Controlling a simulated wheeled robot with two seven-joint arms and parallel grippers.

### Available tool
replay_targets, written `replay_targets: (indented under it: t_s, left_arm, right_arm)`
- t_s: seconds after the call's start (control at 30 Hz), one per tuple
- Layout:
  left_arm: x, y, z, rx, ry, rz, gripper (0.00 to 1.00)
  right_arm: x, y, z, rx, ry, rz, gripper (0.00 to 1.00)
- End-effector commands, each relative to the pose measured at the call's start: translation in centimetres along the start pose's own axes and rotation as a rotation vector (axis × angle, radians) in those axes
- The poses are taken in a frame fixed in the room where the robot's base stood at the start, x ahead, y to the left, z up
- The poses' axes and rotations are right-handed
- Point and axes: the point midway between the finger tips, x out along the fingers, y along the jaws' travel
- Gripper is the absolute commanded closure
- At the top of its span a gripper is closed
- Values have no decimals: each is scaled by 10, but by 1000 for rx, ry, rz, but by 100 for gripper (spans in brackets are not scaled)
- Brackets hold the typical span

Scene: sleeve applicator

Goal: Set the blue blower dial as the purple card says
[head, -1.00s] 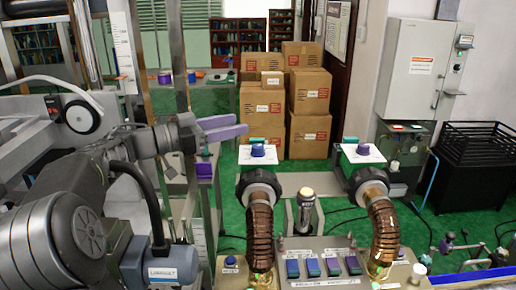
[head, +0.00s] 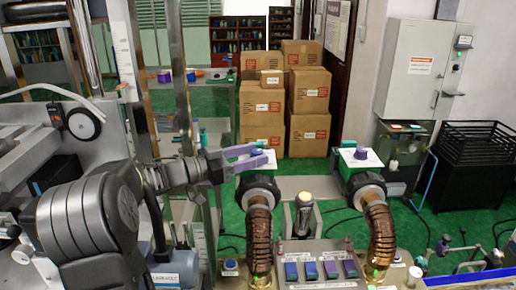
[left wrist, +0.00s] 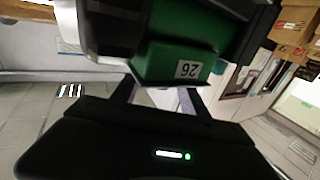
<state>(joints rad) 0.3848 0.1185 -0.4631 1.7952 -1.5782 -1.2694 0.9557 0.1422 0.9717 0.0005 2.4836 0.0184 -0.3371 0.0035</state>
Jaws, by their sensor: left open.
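Two blowers with white top plates stand behind the front panel. The left blower's plate (head: 269,161) is partly covered by my left gripper (head: 258,156), whose purple fingers are open and level at its dial. The bluish dial is mostly hidden there, so I cannot tell its setting or whether the fingers touch it. The right blower has a purple-blue dial (head: 361,154) on its plate. In the left wrist view a green housing (left wrist: 175,62) with a "26" label fills the space ahead of the open fingers (left wrist: 157,98). I cannot pick out a purple card. My right gripper is not in view.
Ribbed brown hoses (head: 260,238) run from both blowers to a front panel with several blue and purple switches (head: 310,269). A capped cylinder (head: 304,213) stands between the blowers. Metal posts (head: 185,70) rise at left. Cardboard boxes (head: 262,100) are stacked behind.

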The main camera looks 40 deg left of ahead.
Motion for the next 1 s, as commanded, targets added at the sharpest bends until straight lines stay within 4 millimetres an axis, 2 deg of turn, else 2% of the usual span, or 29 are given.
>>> replay_targets:
  t_s: [0.1,0.2,0.5,1.0]
  left_arm:
    - [14,0,-1,0,-1,1,48]
    - [19,0,0,0,0,0,48]
    - [20,0,0,1,0,0,48]
    - [20,0,0,0,0,0,89]
  right_arm:
    - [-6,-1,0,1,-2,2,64]
    - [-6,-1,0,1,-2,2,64]
    - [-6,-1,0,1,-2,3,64]
    - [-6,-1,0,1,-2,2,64]
